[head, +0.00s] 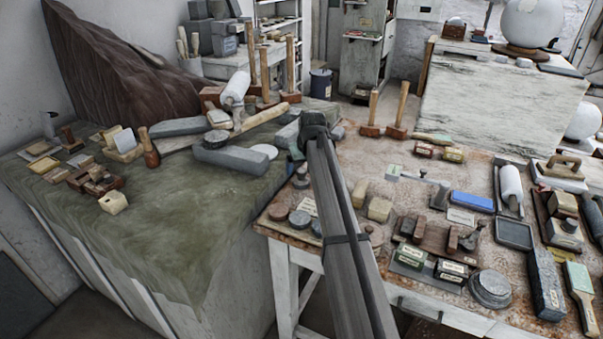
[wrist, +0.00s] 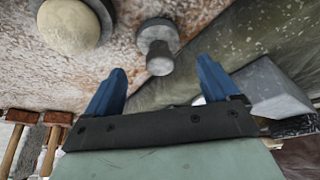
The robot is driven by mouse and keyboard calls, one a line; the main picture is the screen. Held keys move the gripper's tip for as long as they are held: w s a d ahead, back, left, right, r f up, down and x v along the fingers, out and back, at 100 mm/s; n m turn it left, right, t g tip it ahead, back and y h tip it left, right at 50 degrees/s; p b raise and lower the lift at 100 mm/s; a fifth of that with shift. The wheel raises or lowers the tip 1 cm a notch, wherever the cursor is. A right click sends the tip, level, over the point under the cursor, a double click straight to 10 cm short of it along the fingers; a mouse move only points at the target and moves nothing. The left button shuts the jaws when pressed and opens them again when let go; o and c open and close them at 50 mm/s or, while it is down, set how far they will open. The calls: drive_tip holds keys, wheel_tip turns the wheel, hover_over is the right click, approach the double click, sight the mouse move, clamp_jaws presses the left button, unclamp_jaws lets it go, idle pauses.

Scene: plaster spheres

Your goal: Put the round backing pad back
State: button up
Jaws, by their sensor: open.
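My gripper (wrist: 161,68) is open, its two blue fingers spread with nothing held between them. In the head view my gripper (head: 297,152) is over the near-left edge of the rusty table, beside the green cloth. I cannot tell for sure which thing is the round backing pad. A cream domed round piece in a grey rim (wrist: 70,25) lies on the rusty top, left of the fingers in the wrist view. A grey stepped knob (wrist: 157,48) stands just beyond the fingers. Dark round discs (head: 299,219) lie at the table's left corner; a pale flat disc (head: 265,151) lies on the cloth.
The rusty table (head: 345,160) is crowded with small blocks, labelled boxes and a grey round stack (head: 490,288). Two mallets (head: 371,125) stand at its back. Grey blocks (head: 230,158) lie on the green-covered bench (head: 190,215), whose front is mostly clear.

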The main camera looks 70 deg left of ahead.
drive_tip(key=v, duration=0.6)
drive_tip(key=shift+r, duration=0.25)
drive_tip(key=shift+d, duration=0.1)
idle(1.0)
